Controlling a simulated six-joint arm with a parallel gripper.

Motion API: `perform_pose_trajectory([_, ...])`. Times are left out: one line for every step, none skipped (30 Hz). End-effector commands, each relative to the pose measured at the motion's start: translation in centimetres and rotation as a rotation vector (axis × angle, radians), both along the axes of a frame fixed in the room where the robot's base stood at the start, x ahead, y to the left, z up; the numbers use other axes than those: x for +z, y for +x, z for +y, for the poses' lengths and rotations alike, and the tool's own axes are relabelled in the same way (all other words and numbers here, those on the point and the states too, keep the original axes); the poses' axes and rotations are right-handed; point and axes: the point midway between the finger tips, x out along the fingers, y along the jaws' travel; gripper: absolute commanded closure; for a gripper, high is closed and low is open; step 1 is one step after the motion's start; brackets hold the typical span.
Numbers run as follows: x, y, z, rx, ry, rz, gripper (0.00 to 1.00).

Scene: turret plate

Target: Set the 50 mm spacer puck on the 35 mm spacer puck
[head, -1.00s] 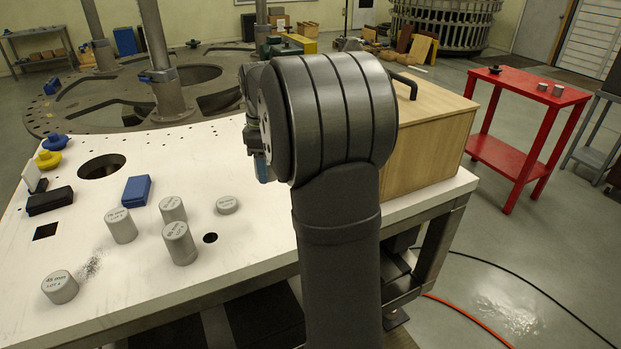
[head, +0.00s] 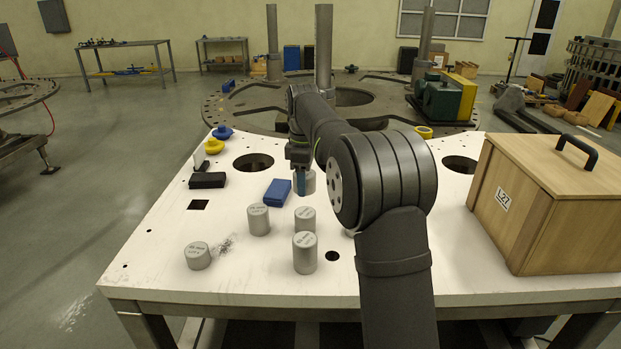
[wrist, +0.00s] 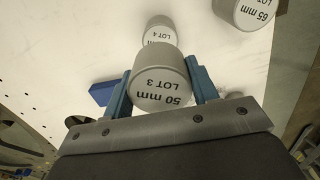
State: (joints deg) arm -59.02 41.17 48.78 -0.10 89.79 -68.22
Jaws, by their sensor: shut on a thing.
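My gripper (head: 300,184) is shut on the 50 mm spacer puck (wrist: 160,88), a grey cylinder marked "50 mm LOT 3". Its blue fingers lie on either side of the puck in the wrist view. In the head view the held puck (head: 310,182) shows partly behind the fingers, over the white table beyond the standing pucks. I cannot read a 35 mm label on any puck. A low puck (head: 349,233) is almost wholly hidden behind my arm in the head view. A puck marked "LOT 4" (wrist: 159,33) stands beyond the held one in the wrist view, its size hidden.
A 65 mm puck (wrist: 243,10) is in the wrist view. Other grey pucks (head: 258,220) (head: 305,253) (head: 197,256) stand on the white table (head: 160,285). A blue box (head: 277,192) and a black block (head: 207,180) lie left. A wooden box (head: 548,205) stands right.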

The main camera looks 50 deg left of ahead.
Motion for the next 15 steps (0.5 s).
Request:
perform_pose_trajectory([-0.2,0.0,0.0,0.000,0.000,0.000,0.81])
perform_pose_trajectory([-0.4,0.0,0.0,0.000,0.000,0.000,0.81])
perform_pose_trajectory([-0.6,0.0,0.0,-0.001,-0.001,0.001,0.81])
perform_pose_trajectory([-0.7,0.0,-0.1,-0.001,-0.001,0.001,0.81])
perform_pose_trajectory([-0.9,0.0,-0.1,-0.001,-0.001,0.001,0.81])
perform_pose_trajectory([-1.1,0.0,-0.1,-0.001,-0.001,0.001,0.81])
perform_pose_trajectory([-1.2,0.0,0.0,-0.001,0.000,0.000,0.81])
perform_pose_trajectory([-1.4,0.0,0.0,-0.001,0.000,0.000,0.81])
perform_pose_trajectory([-1.6,0.0,0.0,-0.001,0.000,0.000,0.81])
perform_pose_trajectory([-1.7,0.0,-0.1,-0.001,0.000,0.000,0.81])
perform_pose_trajectory([-1.9,0.0,-0.1,-0.001,0.000,0.000,0.81])
perform_pose_trajectory([-2.1,0.0,-0.1,-0.001,-0.001,0.001,0.81])
perform_pose_trajectory([-2.2,0.0,-0.1,-0.001,-0.001,0.001,0.81])
perform_pose_trajectory([-2.4,0.0,-0.1,-0.001,-0.001,0.001,0.81])
perform_pose_trajectory([-2.6,0.0,-0.1,-0.001,0.000,0.000,0.81])
